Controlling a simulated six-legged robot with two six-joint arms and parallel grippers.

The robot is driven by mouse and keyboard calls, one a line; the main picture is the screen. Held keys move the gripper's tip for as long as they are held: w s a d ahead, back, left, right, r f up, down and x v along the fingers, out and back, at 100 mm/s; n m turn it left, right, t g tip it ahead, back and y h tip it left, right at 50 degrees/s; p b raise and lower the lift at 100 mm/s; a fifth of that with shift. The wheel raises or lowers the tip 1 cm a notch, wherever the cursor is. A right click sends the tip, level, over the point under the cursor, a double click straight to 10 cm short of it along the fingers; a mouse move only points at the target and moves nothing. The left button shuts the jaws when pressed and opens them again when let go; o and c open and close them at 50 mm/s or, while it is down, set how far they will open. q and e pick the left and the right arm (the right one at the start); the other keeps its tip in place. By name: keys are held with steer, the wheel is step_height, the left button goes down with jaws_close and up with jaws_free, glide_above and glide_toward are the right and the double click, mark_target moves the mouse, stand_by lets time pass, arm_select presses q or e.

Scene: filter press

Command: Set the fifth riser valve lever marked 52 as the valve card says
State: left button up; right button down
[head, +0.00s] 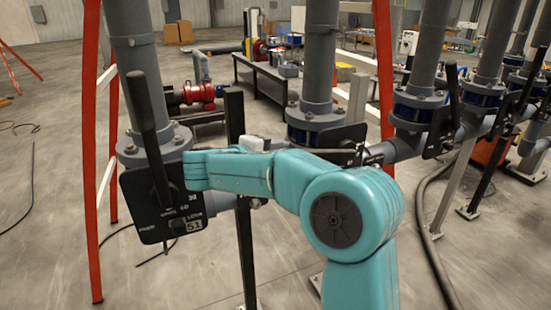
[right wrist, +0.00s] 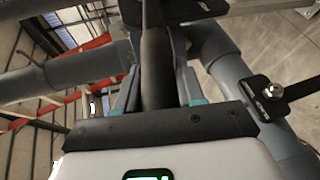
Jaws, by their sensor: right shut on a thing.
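My right gripper (right wrist: 157,92) is shut on a black lever (right wrist: 155,45) in the right wrist view, one finger on each side of the shaft. A dark plate (right wrist: 182,8) lies at the lever's far end. That riser's dark plate (head: 343,136) shows above the arm; no 52 is readable. The nearest valve's plate (head: 178,222) is marked 51, and its black lever (head: 147,120) stands nearly upright. No valve card can be made out. My left gripper is out of view.
Further risers with upright black levers (head: 453,85) line up to the right. Red ladder legs (head: 92,150) stand at the left beside valve 51. A hose (head: 428,235) lies on the floor at the right. A dark workbench (head: 270,85) stands behind.

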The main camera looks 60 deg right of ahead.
steer(key=f+b, duration=0.1)
steer(key=f+h+b, duration=0.1)
steer(key=f+b, duration=0.1)
steer(key=f+g+h+b, duration=0.1)
steer(key=f+b, duration=0.1)
steer(key=shift+a+f+n, duration=0.15)
steer(key=shift+a+n, duration=0.15)
steer(key=shift+n, duration=0.1)
steer(key=shift+f, duration=0.1)
steer(key=c, duration=0.8)
jaws_free()
steer(key=shift+s+a+r, duration=0.1)
steer(key=shift+a+r, duration=0.05)
steer(key=shift+r, duration=0.1)
steer(key=shift+f, duration=0.1)
